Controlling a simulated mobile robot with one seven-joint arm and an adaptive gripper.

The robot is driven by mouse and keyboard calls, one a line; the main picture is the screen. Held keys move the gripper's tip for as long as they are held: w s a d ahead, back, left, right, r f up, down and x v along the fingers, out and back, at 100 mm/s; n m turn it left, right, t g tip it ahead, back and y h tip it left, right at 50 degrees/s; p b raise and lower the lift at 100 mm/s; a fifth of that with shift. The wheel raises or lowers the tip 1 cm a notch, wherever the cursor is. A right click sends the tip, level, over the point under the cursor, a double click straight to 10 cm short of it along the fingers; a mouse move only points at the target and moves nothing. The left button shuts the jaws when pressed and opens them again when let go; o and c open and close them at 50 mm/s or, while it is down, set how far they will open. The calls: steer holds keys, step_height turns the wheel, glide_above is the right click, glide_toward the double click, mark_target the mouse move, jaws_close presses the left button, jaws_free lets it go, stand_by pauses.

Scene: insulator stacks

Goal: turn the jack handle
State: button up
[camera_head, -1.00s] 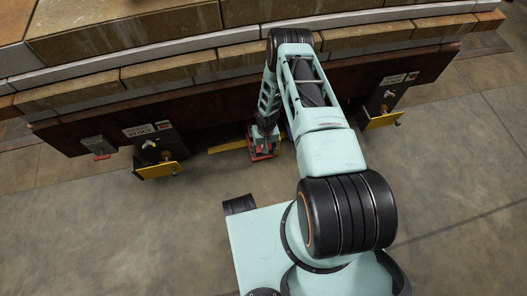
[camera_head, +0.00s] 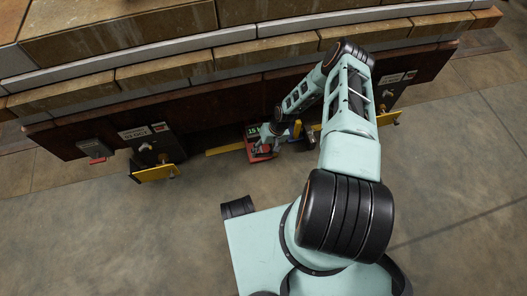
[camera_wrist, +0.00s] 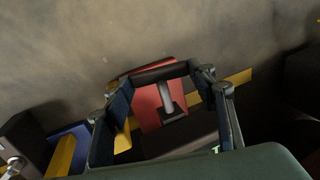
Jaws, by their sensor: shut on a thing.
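The red jack (camera_head: 257,154) stands on the floor at the foot of the insulator stack in the head view. A small green-lit display (camera_head: 252,132) shows on its far side. In the wrist view the red jack body (camera_wrist: 150,108) lies below my fingers, with a grey stem (camera_wrist: 167,95) rising from it. The dark handle bar (camera_wrist: 158,73) lies across between my fingertips. My gripper (camera_wrist: 161,74) is shut on the handle, one finger at each end of the bar.
A yellow strip (camera_head: 224,149) runs along the floor beside the jack. A dark slot box with a yellow plate (camera_head: 153,173) stands to the left; another yellow plate (camera_head: 388,118) is at the right. The stack's dark beam (camera_head: 75,125) overhangs. Open concrete floor lies in front.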

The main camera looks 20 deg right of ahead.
steer(key=shift+s, duration=0.1)
steer(key=o, duration=1.2)
steer(key=shift+c, duration=0.2)
steer(key=shift+r, duration=0.1)
steer(key=v, duration=1.1)
steer(key=shift+r, duration=0.4)
steer(key=shift+d, duration=0.1)
